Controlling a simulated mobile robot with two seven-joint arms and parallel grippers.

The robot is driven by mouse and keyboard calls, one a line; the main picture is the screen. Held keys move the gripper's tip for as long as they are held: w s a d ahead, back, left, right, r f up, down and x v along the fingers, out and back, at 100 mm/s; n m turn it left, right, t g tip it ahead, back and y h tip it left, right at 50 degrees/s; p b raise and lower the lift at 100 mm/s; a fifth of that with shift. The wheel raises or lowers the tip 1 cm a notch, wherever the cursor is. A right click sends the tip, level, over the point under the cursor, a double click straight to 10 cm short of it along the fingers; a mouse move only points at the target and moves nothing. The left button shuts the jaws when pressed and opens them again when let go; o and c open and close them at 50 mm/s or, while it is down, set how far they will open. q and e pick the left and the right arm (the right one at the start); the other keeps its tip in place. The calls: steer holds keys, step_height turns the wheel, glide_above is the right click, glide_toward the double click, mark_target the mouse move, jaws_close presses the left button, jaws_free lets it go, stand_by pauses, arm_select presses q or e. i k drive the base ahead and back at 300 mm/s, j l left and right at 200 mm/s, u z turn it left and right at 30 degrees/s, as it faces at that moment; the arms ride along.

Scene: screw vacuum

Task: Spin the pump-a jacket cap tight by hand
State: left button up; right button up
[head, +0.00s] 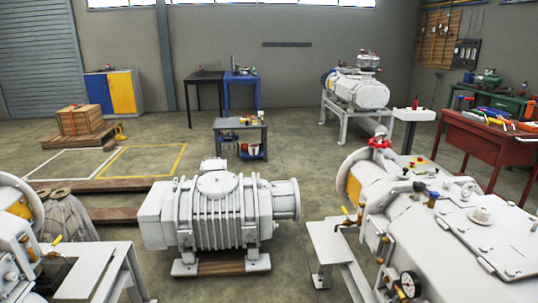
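Neither of my grippers shows in the head view. Several white pumps are in view, and I cannot tell which is pump-a. The nearest right one (455,240) has a red handwheel (379,143), a pressure gauge (410,284), small yellow-handled valves and a pale round cap-like fitting (480,215) on its flat cover. I cannot tell whether that fitting is the jacket cap or how tight it sits. A ribbed pump (218,212) stands on the floor in the middle. Part of another white machine (18,235) shows at the left edge.
A red workbench (490,140) with tools stands at the right. A small tool cart (240,138), a wooden crate (80,119) and a blue-yellow cabinet (113,92) are farther back. Another pump (358,90) stands on a frame. Open floor lies between the ribbed pump and the cart.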

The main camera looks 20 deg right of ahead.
mark_target(481, 214)
steer(key=i+z, duration=0.3)
steer(key=i, duration=2.05)
steer(key=i+u, duration=0.35)
steer(key=i+l+u, duration=0.1)
steer(key=i+u, duration=0.3)
steer(key=k+u, duration=0.1)
steer(key=u, duration=5.1)
